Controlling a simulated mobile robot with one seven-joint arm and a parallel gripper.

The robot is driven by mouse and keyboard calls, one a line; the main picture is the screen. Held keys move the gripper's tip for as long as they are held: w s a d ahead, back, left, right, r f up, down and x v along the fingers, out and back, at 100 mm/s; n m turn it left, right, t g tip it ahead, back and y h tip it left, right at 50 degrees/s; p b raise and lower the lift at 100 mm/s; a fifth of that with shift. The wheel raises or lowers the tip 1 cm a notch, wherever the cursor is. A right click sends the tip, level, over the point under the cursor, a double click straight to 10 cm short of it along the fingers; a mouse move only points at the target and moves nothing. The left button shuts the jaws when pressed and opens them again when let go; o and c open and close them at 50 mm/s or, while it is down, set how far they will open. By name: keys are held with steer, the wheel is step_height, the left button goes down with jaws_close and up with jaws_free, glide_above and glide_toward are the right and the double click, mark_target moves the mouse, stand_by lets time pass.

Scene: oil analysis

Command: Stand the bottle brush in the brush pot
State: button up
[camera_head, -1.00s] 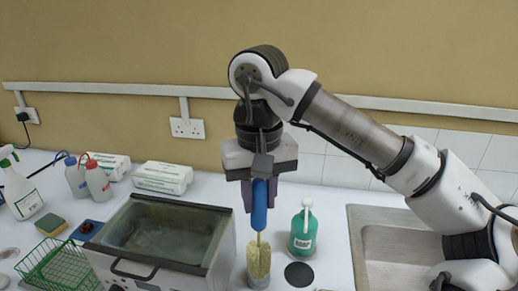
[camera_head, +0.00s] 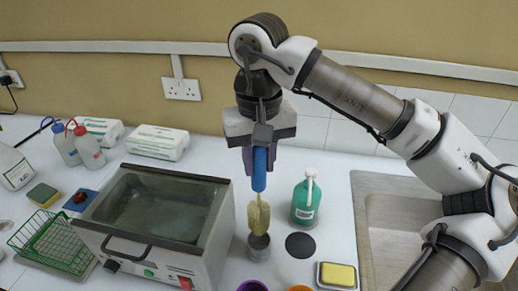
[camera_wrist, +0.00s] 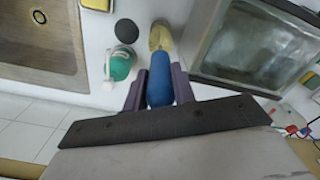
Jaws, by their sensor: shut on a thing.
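The bottle brush has a blue handle (camera_head: 259,170) and a pale yellow bristle head (camera_head: 258,216), and it hangs upright, head down. My gripper (camera_head: 259,168) is shut on the handle, with a purple finger on each side. The brush pot (camera_head: 259,250) is a small grey cup directly below. The lower end of the bristles meets the pot's mouth; I cannot tell how far inside it reaches. In the wrist view the handle (camera_wrist: 160,85) lies between the fingers, the bristles (camera_wrist: 161,38) are beyond it, and the pot is mostly hidden.
A metal bath (camera_head: 185,262) stands close left of the pot. A green pump bottle (camera_head: 305,203) and a black disc (camera_head: 300,245) are close right. A yellow sponge in a dish (camera_head: 337,275) and the sink (camera_head: 400,225) are farther right. A green wire basket (camera_head: 55,240) is far left.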

mark_target(259, 189)
step_height(259, 189, down, 2)
steer(key=shift+f, duration=0.1)
step_height(259, 189, down, 5)
steer(key=b, duration=0.4)
steer(key=shift+f+b, duration=0.2)
steer(key=shift+b, duration=0.2)
steer(key=o, duration=1.1)
steer(key=shift+c, duration=0.2)
steer(key=shift+r, duration=0.1)
step_height(259, 189, up, 14)
steer(key=shift+f+b, duration=0.15)
steer(key=shift+b, duration=0.4)
